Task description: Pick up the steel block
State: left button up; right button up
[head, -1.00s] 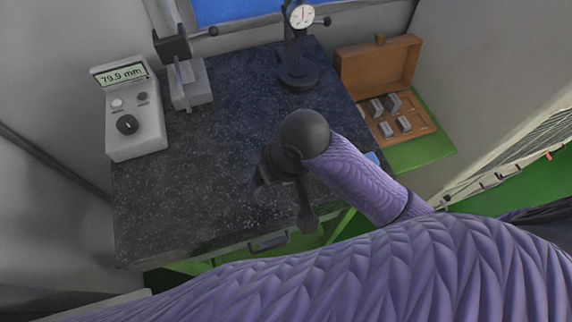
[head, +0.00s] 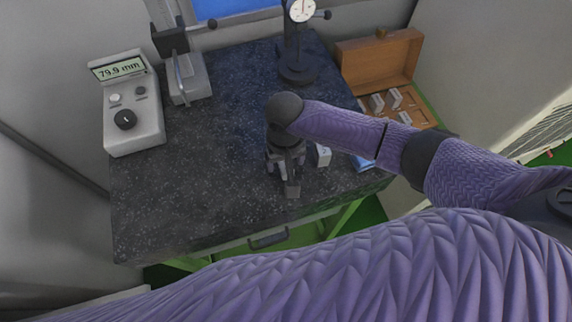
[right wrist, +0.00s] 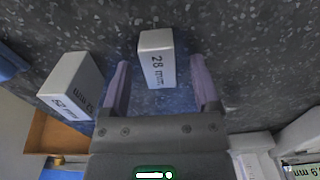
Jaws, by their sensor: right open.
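A pale steel block marked "28 mm" (right wrist: 156,60) stands on the dark speckled surface plate in the right wrist view. My right gripper (right wrist: 160,64) is open, its two purple fingers on either side of this block's near part, with gaps showing. I cannot tell how far above the plate the fingertips are. A second steel block (right wrist: 72,86) stands left of the fingers, its number hard to read. It also shows in the head view (head: 322,155), right of my right gripper (head: 288,182). The gripper and wrist hide the 28 mm block there. My left gripper is not in view.
The granite plate (head: 190,210) is bare at front left. A readout box (head: 133,115) showing 79.9 mm, a height gauge (head: 188,80) and a dial stand (head: 298,70) stand behind. An open wooden case (head: 375,62) with small blocks is at right, near a blue item (head: 364,162).

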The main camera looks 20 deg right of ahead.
grip_shut()
jog(key=shift+r, duration=0.1)
dwell(0.3)
